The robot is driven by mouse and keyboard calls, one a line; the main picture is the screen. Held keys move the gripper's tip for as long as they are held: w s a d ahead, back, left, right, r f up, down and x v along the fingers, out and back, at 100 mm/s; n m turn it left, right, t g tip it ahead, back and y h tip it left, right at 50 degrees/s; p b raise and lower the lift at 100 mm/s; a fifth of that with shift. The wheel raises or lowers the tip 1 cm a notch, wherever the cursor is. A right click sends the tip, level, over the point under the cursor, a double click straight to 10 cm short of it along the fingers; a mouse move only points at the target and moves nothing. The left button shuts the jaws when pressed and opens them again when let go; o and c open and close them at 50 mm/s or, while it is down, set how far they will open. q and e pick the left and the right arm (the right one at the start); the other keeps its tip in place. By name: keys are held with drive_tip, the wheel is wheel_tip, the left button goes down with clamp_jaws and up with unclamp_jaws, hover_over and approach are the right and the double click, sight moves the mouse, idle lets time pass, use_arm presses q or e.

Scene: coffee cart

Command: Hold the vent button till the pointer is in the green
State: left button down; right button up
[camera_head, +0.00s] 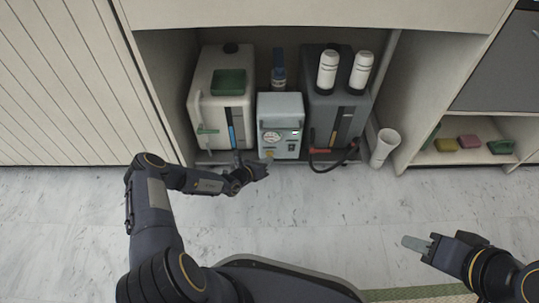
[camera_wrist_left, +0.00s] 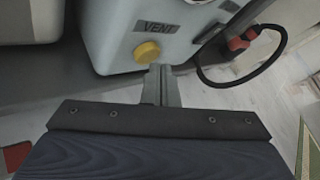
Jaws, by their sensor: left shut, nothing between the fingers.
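The pale blue-grey unit (camera_head: 280,110) stands in the open cabinet between two tanks. Its round dial (camera_head: 271,137) is on the front; the pointer is too small to read. The yellow vent button (camera_wrist_left: 147,52) sits under the word VENT in the left wrist view; it also shows low on the unit in the head view (camera_head: 269,153). My left gripper (camera_wrist_left: 160,72) is shut and empty, its tips just below and slightly right of the button. I cannot tell whether they touch it. My right gripper (camera_head: 416,243) looks shut, out over the floor at the right.
A white tank (camera_head: 205,110) with a green block on top stands left of the unit. A dark grey tank (camera_head: 322,112) with two white bottles stands right. A black hose (camera_head: 335,166) with a red part hangs before it. A white cup (camera_head: 384,147) stands further right. Open floor lies in front.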

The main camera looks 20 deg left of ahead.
use_arm(q)
drive_tip(key=shift+w+a, duration=0.2)
drive_tip(key=shift+w, duration=0.3)
idle(2.2)
idle(0.5)
drive_tip(key=shift+s+d+p, duration=0.3)
drive_tip(key=shift+s+p, duration=0.6)
